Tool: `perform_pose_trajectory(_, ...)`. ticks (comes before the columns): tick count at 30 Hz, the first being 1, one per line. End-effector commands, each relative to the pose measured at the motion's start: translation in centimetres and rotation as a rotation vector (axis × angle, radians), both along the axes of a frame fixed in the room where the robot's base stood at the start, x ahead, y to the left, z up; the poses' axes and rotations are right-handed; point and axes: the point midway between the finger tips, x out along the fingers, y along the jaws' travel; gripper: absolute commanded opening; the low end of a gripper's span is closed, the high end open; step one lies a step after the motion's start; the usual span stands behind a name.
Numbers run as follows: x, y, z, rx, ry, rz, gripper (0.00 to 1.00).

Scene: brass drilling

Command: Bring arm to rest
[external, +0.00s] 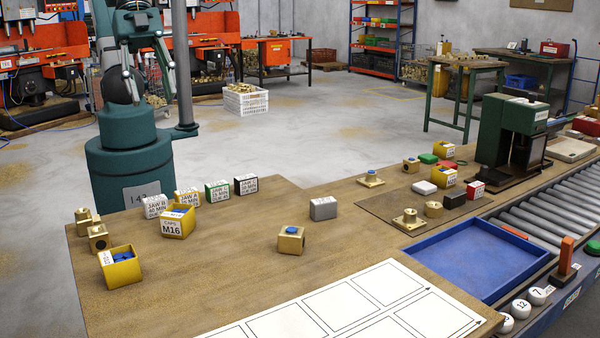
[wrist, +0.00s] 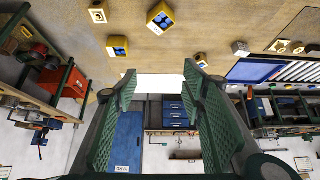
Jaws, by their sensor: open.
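My gripper (external: 146,62) is at the top left in the external view, held high above my teal base and away from the wooden table (external: 250,240). In the wrist view its green ridged fingers (wrist: 160,84) stand wide apart with nothing between them. The gripper touches no object. Part of my arm runs out of the external view at the top.
The table holds yellow bins (external: 122,268), brass blocks (external: 291,240), labelled boxes (external: 217,191) and a white sheet (external: 350,310) with drawn rectangles. A blue tray (external: 465,258), a green machine (external: 505,130) and a roller conveyor (external: 560,210) stand at the right.

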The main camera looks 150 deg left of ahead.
Motion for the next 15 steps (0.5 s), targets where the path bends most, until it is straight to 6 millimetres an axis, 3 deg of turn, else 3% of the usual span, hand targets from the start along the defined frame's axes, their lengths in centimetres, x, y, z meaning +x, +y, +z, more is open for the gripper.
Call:
perform_pose_trajectory(1, 0.0, 0.0, -1.2, 0.000, 0.000, 0.000, 0.41)
perform_pose_trajectory(6, 0.0, 0.0, -2.8, 0.000, 0.000, 0.000, 0.41)
perform_pose_trajectory(15, 0.0, 0.0, -3.2, 0.000, 0.000, 0.000, 0.41)
